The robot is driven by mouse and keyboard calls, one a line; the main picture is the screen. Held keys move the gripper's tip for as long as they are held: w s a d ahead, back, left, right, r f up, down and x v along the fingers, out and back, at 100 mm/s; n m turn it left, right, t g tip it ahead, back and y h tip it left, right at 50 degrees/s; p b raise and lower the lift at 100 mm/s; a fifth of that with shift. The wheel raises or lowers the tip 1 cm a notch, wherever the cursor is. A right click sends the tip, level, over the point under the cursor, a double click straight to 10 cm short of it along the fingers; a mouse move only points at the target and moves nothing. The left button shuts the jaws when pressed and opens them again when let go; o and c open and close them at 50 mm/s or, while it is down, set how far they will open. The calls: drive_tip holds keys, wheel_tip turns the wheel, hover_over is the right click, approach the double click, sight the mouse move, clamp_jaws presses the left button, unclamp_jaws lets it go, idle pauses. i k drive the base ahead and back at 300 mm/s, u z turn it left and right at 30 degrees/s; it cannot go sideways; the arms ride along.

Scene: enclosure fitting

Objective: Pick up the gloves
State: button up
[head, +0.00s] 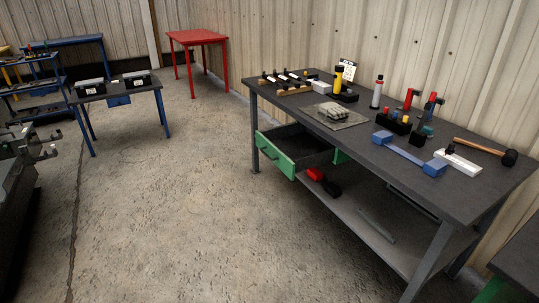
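A pale grey, finger-like bundle that looks like the gloves (334,111) lies on a flat grey mat (350,121). The mat is on the dark top of the workbench (375,160) at the right, near the bench's front edge. At this size I cannot tell whether it is one glove or a pair. My gripper does not show in the head view.
A green drawer (275,155) stands open below the bench top, jutting into the aisle. A blue-ended bar (408,152), a hammer (485,146) and a yellow-and-black tool (340,78) are on the bench. The concrete floor (190,200) in front is clear. Dark machinery (20,165) stands left.

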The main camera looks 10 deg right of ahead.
sight(335, 111)
drive_tip(key=i, duration=0.9)
drive_tip(key=z, duration=0.05)
